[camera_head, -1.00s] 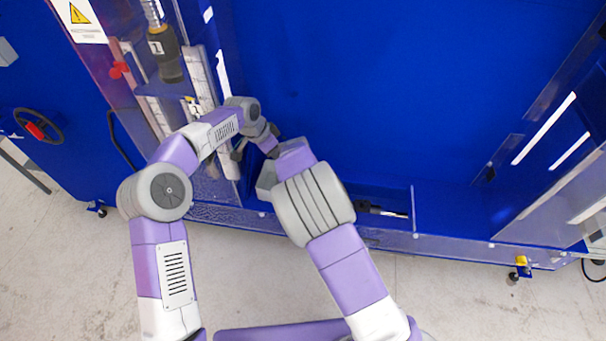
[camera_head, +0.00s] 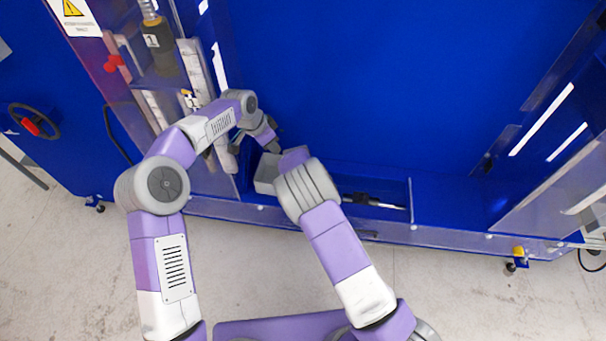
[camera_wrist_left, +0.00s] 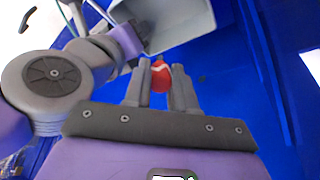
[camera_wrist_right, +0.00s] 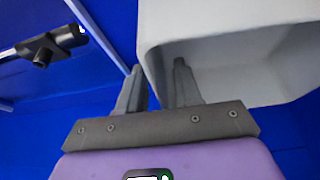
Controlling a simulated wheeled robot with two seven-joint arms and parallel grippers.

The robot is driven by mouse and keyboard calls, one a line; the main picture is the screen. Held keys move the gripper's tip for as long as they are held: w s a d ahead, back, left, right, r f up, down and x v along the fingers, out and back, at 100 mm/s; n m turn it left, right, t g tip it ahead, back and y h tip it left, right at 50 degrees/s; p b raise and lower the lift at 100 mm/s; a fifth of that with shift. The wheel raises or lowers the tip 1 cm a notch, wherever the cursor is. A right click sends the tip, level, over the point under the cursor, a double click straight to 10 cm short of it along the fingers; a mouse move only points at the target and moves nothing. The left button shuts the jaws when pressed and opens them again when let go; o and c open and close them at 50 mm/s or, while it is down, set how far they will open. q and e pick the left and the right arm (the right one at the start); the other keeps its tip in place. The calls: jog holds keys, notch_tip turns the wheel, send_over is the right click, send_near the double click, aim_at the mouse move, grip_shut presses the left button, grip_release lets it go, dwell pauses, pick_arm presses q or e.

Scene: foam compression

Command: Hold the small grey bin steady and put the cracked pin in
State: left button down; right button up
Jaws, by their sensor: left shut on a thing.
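The small grey bin (camera_head: 264,174) stands in the low blue trough, partly covered by my right wrist. It shows large in the right wrist view (camera_wrist_right: 235,60) and at the top of the left wrist view (camera_wrist_left: 182,22). My left gripper (camera_wrist_left: 161,84) is shut on the cracked pin (camera_wrist_left: 160,76), a red piece with a pale line, just outside the bin's rim. In the head view the pin is hidden. My right gripper (camera_wrist_right: 160,75) is open, its fingers on either side of a bin wall; I cannot tell whether they touch it.
A black tool (camera_head: 372,201) lies in the trough right of the bin; it also shows in the right wrist view (camera_wrist_right: 50,45). Clear panels and a column (camera_head: 195,70) stand left of my left gripper. The blue floor at the right is free.

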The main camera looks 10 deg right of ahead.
grip_shut()
pick_arm(q)
jog(key=shift+a+f+n+y, duration=0.1)
jog(key=shift+f+n+y, duration=0.2)
jog(key=shift+f+n, duration=0.2)
jog(key=f+n+y, duration=0.1)
jog(key=f+n, duration=0.1)
jog(key=f, duration=0.2)
jog(key=a+f+n+g+y, duration=0.1)
jog(key=f+n, duration=0.2)
jog(key=f, duration=0.2)
jog(key=f+n+g, duration=0.1)
jog(key=f+n, duration=0.1)
jog(key=f, duration=0.3)
jog(key=shift+s+a+f+y, duration=0.15)
jog(key=shift+s+a+y, duration=0.2)
jog(key=shift+s+y, duration=0.05)
